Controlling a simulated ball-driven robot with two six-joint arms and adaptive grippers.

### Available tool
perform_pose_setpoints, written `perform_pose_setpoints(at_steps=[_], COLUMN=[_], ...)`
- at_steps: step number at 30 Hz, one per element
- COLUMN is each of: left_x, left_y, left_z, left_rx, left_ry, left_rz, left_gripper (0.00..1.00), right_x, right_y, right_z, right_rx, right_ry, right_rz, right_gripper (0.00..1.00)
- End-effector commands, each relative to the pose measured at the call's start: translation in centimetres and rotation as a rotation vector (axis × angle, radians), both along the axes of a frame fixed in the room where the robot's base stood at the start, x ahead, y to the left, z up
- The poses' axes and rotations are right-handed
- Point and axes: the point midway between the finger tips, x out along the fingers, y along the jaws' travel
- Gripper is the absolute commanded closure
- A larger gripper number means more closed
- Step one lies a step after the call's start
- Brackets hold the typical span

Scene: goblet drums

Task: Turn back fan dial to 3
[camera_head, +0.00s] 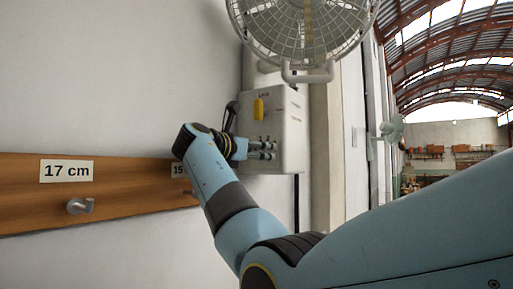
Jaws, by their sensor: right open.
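A white wall fan (305,25) with a round wire cage hangs at the top middle. Below it, a pale box (289,112) is fixed to the wall. A yellow piece (258,108), perhaps the dial's knob, sticks out from the box's left face, with small dark marks above it too tiny to read. My right gripper (268,149) is open at the box's lower part, below the yellow piece. Its two fingers point right and are apart from that piece. I cannot tell whether they touch the box. My left gripper is out of view.
A wooden rail (120,204) with a metal hook (80,206) and a "17 cm" label (67,171) runs along the wall at left, behind my right arm. A second, pale green fan (391,130) stands out farther right. A large hall opens beyond.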

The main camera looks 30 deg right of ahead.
Motion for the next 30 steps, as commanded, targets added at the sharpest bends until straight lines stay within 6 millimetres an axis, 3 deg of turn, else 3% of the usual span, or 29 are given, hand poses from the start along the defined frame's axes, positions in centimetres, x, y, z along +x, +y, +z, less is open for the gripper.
perform_pose_setpoints(at_steps=[6,18,30], left_x=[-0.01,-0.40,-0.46], left_y=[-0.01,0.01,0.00], left_z=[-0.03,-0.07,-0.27], left_rx=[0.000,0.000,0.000], left_ry=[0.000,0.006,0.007], left_rz=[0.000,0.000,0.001], left_gripper=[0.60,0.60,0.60], right_x=[0.02,0.00,-0.01], right_y=[0.01,0.03,0.04], right_z=[-0.05,-0.03,-0.05], right_rx=[0.000,0.001,0.028], right_ry=[0.000,-0.001,-0.067], right_rz=[0.000,0.001,0.001], right_gripper=[0.39,0.91,0.93])
